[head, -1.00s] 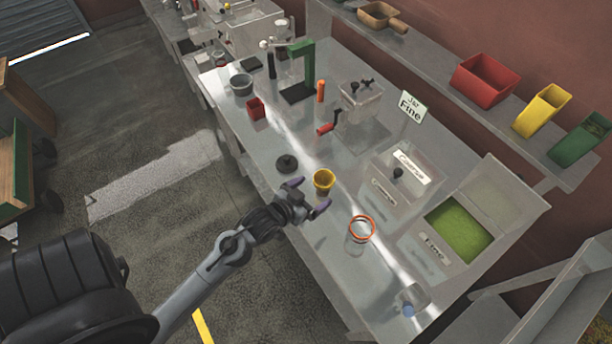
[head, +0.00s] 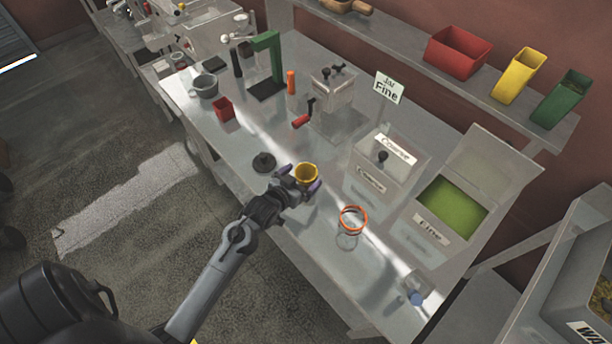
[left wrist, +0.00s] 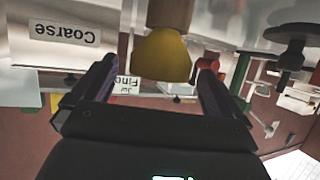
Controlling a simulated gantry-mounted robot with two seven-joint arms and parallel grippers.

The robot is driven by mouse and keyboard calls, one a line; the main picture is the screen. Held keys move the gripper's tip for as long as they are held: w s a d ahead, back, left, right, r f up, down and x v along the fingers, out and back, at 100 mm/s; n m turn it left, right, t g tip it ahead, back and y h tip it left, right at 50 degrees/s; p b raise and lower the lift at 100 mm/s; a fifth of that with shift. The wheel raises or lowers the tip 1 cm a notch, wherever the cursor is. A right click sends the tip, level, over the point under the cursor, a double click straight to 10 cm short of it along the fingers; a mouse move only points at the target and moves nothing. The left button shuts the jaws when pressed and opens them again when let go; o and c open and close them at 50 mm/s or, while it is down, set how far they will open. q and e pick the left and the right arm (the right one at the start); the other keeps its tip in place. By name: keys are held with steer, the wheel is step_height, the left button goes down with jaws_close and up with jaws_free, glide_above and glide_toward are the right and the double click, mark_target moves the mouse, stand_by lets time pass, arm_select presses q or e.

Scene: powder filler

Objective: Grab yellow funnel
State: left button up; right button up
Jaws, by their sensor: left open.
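In the left wrist view the picture is upside down, and the yellow funnel (left wrist: 162,55) shows between the two open fingers (left wrist: 150,85). I cannot tell whether either finger touches it. My right gripper is not in view.
A black knobbed lid (head: 264,162) lies left of the funnel, and a jar with an orange rim (head: 353,220) stands to its right. The Coarse bin (head: 385,165) and the open Fine bin (head: 450,209) are behind.

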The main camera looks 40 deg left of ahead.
mark_target(309, 171)
arm_select(q)
steer(key=shift+x, duration=2.45)
steer(key=shift+c, duration=0.5)
steer(key=c, duration=0.9)
steer(key=shift+r, duration=0.15)
